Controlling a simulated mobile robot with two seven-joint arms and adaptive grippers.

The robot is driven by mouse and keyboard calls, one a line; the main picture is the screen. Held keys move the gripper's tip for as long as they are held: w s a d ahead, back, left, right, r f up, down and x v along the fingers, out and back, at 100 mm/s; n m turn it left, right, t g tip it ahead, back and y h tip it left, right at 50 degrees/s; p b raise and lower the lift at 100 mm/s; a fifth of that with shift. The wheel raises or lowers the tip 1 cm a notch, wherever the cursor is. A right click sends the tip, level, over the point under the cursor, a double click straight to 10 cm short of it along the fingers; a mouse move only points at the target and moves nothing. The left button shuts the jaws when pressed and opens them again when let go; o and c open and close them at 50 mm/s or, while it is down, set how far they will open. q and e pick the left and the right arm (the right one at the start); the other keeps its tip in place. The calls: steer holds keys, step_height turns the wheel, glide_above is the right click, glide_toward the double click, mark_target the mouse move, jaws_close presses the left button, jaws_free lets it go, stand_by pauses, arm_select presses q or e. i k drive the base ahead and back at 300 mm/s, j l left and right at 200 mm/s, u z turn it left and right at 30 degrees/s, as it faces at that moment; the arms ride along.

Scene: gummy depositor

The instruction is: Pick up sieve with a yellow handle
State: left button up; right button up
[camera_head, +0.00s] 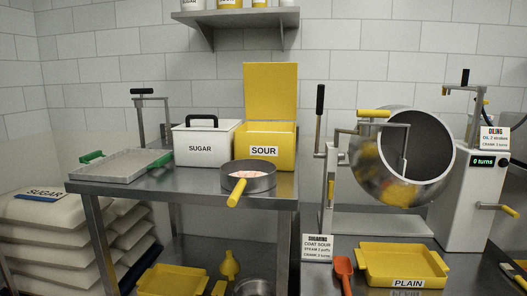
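The sieve (262,185) is a round grey metal pan with a yellow handle (237,194). It sits at the front edge of the raised steel table in the head view. Its handle points toward me and slightly left, past the table edge. Something pale pink shows inside it; I cannot tell what it is. Neither of my grippers is in view.
Behind the sieve stand an open yellow SOUR bin (280,138) and a lidded white SUGAR bin (203,150). A green-handled tray (118,167) lies left. A tilted metal drum (392,183) stands right, above a yellow PLAIN tray (405,258). The steel table (190,184) has some bare room left of the sieve.

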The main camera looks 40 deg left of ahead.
mark_target(244, 183)
steer(key=l+u, duration=0.15)
steer(key=u, duration=1.25)
steer(key=k+l, duration=0.15)
steer(key=l, duration=0.15)
steer(key=k+l, duration=0.15)
steer(key=l, duration=0.2)
steer(key=k+l, duration=0.15)
steer(key=l, duration=0.15)
steer(key=u, duration=0.05)
